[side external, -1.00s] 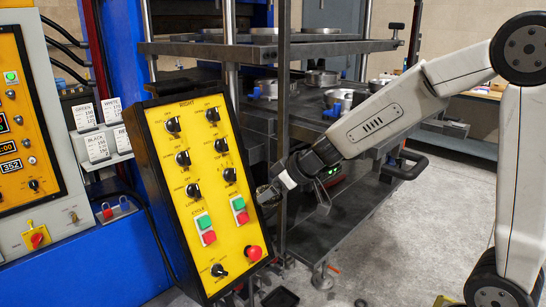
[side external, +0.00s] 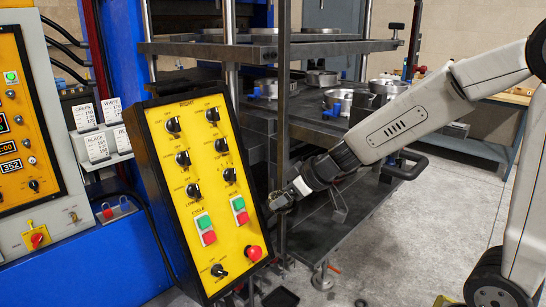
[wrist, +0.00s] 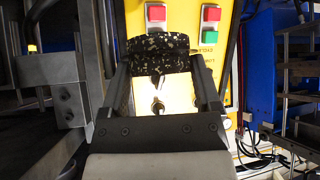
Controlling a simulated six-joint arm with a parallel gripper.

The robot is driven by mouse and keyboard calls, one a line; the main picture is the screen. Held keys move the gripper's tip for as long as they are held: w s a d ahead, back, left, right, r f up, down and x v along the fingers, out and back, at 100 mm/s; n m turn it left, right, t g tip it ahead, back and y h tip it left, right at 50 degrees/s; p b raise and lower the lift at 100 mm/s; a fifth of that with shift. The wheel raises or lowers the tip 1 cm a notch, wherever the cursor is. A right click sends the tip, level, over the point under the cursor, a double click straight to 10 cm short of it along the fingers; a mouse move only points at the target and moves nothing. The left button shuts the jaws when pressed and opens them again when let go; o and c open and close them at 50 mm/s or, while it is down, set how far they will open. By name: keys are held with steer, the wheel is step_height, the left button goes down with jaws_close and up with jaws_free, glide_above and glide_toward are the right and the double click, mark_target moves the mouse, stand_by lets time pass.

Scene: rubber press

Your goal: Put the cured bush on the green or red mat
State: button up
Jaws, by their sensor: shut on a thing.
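In the wrist view, a black, round bush with light speckles (wrist: 158,58) is between the fingertips of my gripper (wrist: 160,68). The fingers are shut on its two sides and it is held up in the air. In the side view, my gripper (side external: 283,199) is just right of the yellow control panel's lower edge, in front of the press. The bush is small and hard to make out there. I cannot see a green or red mat in either view.
The yellow control panel (side external: 195,190) with knobs and buttons stands close to the left of my gripper. Behind are the press's steel post (side external: 283,120) and shelf plates with several round moulds (side external: 338,98). Open floor (side external: 430,240) lies to the right.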

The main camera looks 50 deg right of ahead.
mark_target(292, 207)
steer(key=shift+s, duration=2.6)
steer(key=shift+w+d, duration=0.1)
steer(key=shift+w, duration=0.05)
steer(key=shift+w+d+f+m, duration=0.25)
steer(key=shift+w+d+m, duration=0.05)
steer(key=shift+w+d, duration=0.25)
steer(key=w+d+f+m+h, duration=0.2)
steer(key=w+d+f, duration=0.1)
steer(key=d, duration=0.2)
steer(key=shift+w+d+f+m+h, duration=0.3)
steer(key=shift+d+m, duration=0.05)
steer(key=shift+m, duration=0.05)
steer(key=shift+a, duration=0.1)
